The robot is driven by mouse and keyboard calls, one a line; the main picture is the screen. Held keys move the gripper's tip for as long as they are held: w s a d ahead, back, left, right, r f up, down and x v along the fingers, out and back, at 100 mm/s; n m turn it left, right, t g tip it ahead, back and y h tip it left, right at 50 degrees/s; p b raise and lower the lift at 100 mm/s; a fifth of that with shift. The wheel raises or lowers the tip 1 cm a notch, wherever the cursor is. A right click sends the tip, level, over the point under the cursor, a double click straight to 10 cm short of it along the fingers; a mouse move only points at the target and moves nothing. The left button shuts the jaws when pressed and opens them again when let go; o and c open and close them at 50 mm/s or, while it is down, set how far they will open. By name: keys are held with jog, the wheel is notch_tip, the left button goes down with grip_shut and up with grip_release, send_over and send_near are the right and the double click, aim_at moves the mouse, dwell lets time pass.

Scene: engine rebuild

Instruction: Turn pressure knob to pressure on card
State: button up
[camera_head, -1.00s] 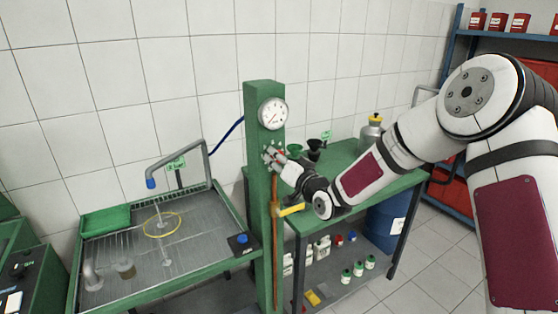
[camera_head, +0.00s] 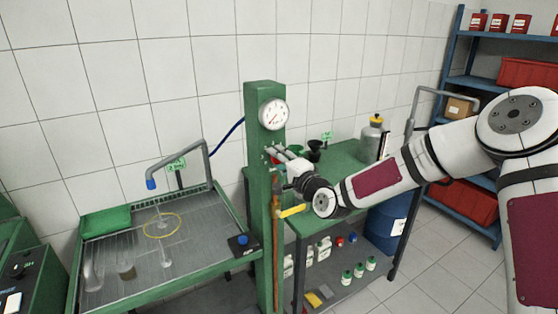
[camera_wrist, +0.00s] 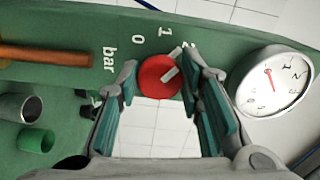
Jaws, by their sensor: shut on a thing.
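The red pressure knob (camera_wrist: 157,78) with a pale pointer bar is on the green post (camera_head: 264,200), beside a printed scale with "0", "1", a partly hidden mark and "bar". My gripper (camera_wrist: 160,92) is shut on the knob, one finger on each side, in the wrist view. The pointer bar slants toward the upper right, between the "1" and the partly hidden mark. The gauge also shows in the wrist view (camera_wrist: 274,80).
A green wash table (camera_head: 190,262) with a curved pipe stands left of the post. A green bench (camera_head: 345,165) with funnels and a grey bottle (camera_head: 371,135) stands to the right. A yellow handle (camera_head: 293,211) sticks out below my gripper. Blue shelves (camera_head: 470,80) stand at far right.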

jog(key=shift+m, duration=0.6)
jog(key=o, duration=1.2)
jog(key=shift+c, duration=0.2)
jog(key=v, duration=1.2)
